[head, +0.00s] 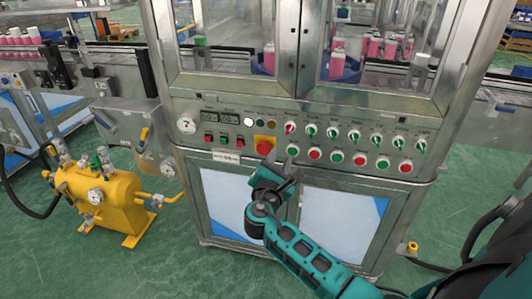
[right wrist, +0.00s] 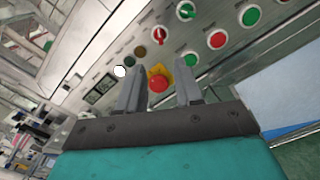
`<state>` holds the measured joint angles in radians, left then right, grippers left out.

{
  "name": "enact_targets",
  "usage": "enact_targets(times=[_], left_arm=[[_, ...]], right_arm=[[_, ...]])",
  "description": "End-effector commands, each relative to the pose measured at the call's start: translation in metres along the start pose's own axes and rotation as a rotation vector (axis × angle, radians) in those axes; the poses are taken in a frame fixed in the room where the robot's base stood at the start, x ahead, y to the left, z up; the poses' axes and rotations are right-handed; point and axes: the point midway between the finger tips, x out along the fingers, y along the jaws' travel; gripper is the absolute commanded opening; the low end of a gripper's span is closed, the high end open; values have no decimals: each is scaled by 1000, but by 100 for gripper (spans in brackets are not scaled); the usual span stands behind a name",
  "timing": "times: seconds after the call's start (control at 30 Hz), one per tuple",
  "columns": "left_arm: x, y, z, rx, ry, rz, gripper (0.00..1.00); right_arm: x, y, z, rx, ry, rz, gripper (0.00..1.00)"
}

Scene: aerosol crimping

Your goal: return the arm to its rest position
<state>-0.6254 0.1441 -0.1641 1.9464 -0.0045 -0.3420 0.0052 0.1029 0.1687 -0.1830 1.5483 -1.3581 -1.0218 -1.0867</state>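My right gripper (head: 280,163) is in front of the machine's control panel (head: 330,146), just below and right of the red emergency stop button (head: 264,147). In the right wrist view its two grey fingers (right wrist: 160,92) stand apart with nothing between them. The emergency stop button (right wrist: 158,80) shows beyond the gap, on its yellow plate. I cannot tell the exact distance from fingertips to panel. My right arm (head: 308,260) reaches up from the lower right. My left gripper is not in view.
The steel machine (head: 180,100) has glass doors with pink bottles (head: 337,62) behind them. A yellow tank (head: 105,203) with gauges stands on the green floor at the left. A conveyor (head: 60,75) runs to the left. Blue-white cabinet doors (head: 345,225) are below the panel.

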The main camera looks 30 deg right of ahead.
Motion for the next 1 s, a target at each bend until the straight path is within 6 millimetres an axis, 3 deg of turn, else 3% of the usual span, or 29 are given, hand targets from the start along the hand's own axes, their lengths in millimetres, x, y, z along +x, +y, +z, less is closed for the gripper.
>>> enact_targets(times=[0.27, 0.43, 0.6, 0.7, 0.9, 1.0], left_arm=[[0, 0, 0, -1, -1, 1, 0], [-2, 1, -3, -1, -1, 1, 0], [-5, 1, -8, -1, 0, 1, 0], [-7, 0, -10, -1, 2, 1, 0], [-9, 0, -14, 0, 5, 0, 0], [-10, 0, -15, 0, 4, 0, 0]], right_arm=[[-2, -3, -4, 17, 19, -1, 35], [-32, -29, -45, 232, 231, -30, 35], [-104, -67, -101, 694, 587, -179, 35], [-153, -81, -120, 998, 763, -327, 35], [-236, -93, -121, 1564, 968, -684, 35], [-260, -94, -114, 1761, 1000, -824, 35]])
